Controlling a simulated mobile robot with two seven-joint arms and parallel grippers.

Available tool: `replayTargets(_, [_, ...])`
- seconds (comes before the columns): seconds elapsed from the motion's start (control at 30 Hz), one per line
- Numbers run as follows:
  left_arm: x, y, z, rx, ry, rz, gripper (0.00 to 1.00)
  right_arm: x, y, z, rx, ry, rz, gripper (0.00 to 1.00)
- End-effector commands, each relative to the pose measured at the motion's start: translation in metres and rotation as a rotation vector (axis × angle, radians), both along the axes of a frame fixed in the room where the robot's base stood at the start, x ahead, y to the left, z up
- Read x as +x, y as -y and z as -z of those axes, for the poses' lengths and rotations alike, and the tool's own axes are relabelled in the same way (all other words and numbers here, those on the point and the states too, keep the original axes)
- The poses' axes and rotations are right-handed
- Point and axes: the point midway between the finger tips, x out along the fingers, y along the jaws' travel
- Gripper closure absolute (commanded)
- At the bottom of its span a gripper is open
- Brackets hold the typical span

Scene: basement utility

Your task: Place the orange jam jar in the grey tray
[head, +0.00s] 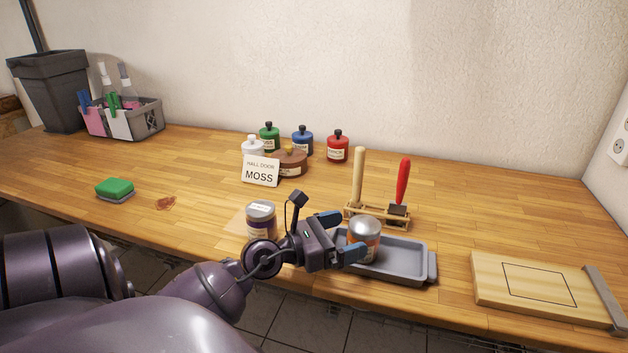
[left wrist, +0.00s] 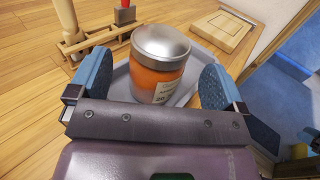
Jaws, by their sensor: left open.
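The orange jam jar (head: 364,240) with a silver lid stands upright in the left part of the grey tray (head: 405,263). In the left wrist view the jar (left wrist: 158,75) stands between the two blue fingers, with the tray (left wrist: 122,84) beneath and around it. My left gripper (head: 338,236) is open around the jar from the left; its fingers (left wrist: 152,88) show a gap to the jar on both sides in the wrist view. The lower front of the jar is partly hidden by a finger in the head view. My right gripper is not in view.
A wooden rack with brushes (head: 377,214) is behind the tray, and a cutting board (head: 535,285) lies to the right. Bottles (head: 337,149) and a MOSS card (head: 261,171) stand at the back.

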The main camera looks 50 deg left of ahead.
Motion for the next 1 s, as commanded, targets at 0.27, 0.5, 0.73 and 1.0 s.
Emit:
replayTargets(0.27, [-0.043, -0.014, 0.004, 0.002, -0.006, 0.0, 0.03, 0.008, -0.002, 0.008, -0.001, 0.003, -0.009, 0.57])
replayTargets(0.5, [-0.065, -0.021, 0.002, 0.001, -0.003, 0.001, 0.03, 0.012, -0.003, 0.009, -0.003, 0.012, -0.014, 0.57])
replayTargets(0.73, [-0.071, -0.023, 0.0, 0.001, 0.0, 0.001, 0.03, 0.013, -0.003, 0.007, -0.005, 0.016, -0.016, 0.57])
replayTargets(1.0, [-0.07, -0.023, 0.0, 0.001, 0.0, 0.001, 0.03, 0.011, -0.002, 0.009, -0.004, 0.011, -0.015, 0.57])
